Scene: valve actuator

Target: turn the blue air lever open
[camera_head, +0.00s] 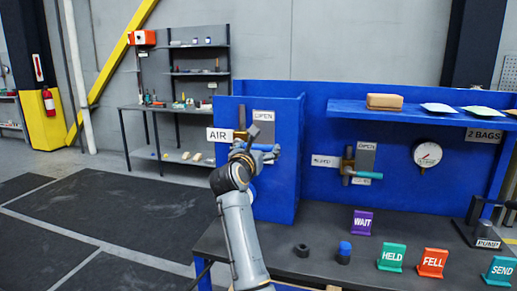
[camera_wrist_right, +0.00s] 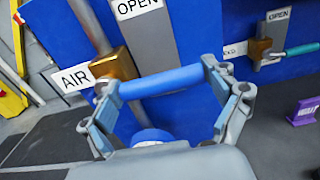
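The blue air lever (camera_head: 268,147) lies about level, running right from the brass valve body (camera_head: 240,134) beside the AIR sign (camera_head: 220,135). An OPEN sign (camera_head: 263,115) is above the lever. My left gripper is not in view.
A second valve with a teal lever (camera_head: 367,175) and a gauge (camera_head: 427,154) are on the blue panel (camera_head: 310,130) to the right. Colored signs, such as WAIT (camera_head: 362,222), stand on the dark bench (camera_head: 320,240). A shelf (camera_head: 400,112) juts out above.

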